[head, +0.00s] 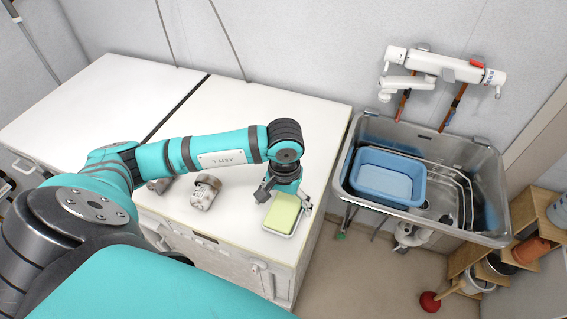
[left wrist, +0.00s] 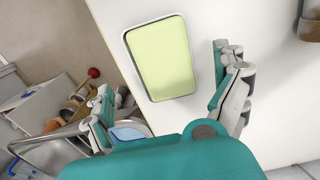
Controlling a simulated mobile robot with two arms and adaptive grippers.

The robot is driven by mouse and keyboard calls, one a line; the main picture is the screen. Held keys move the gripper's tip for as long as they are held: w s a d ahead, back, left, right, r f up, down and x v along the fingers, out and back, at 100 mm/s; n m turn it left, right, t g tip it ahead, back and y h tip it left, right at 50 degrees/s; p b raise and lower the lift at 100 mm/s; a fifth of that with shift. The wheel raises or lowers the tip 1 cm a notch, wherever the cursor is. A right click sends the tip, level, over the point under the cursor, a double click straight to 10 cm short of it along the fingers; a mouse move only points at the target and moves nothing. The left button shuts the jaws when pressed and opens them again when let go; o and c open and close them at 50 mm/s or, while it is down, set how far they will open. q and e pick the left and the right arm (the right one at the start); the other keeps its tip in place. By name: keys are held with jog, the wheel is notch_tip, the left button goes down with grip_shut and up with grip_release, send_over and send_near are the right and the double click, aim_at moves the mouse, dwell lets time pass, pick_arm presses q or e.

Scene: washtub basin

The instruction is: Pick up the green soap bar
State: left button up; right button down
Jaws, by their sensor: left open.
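The pale yellow-green soap bar (head: 283,214) lies in a shallow white dish (head: 276,232) at the front right corner of the white counter. It also shows in the left wrist view as a rounded rectangle (left wrist: 160,62) with the dish's dark-edged rim around it. My left gripper (head: 284,199) is open and empty, pointing down over the back end of the bar. In the left wrist view its fingers are spread wide, with the bar ahead and between them. I cannot tell the exact height above the bar. My right gripper is out of view.
Brownish metal cylinders (head: 205,192) stand on the counter left of the soap. A metal sink (head: 481,212) with a blue basin (head: 389,177) stands to the right, past a gap. Wooden shelves (head: 533,238) and a red plunger (head: 430,301) are at far right.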

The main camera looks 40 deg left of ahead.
aim_at(283, 211)
pick_arm(q)
jog(key=f, duration=0.1)
jog(key=f+p, duration=0.1)
jog(key=f, duration=0.1)
jog(key=shift+w+a+f+p, duration=0.25)
jog(key=shift+a+f+p, duration=0.05)
jog(key=shift+a, duration=0.05)
jog(key=shift+f, duration=0.3)
jog(key=shift+c, duration=0.4)
jog(key=shift+s+f, duration=0.1)
jog(key=shift+s, duration=0.05)
jog(key=c, duration=1.8)
jog(key=shift+o, duration=0.2)
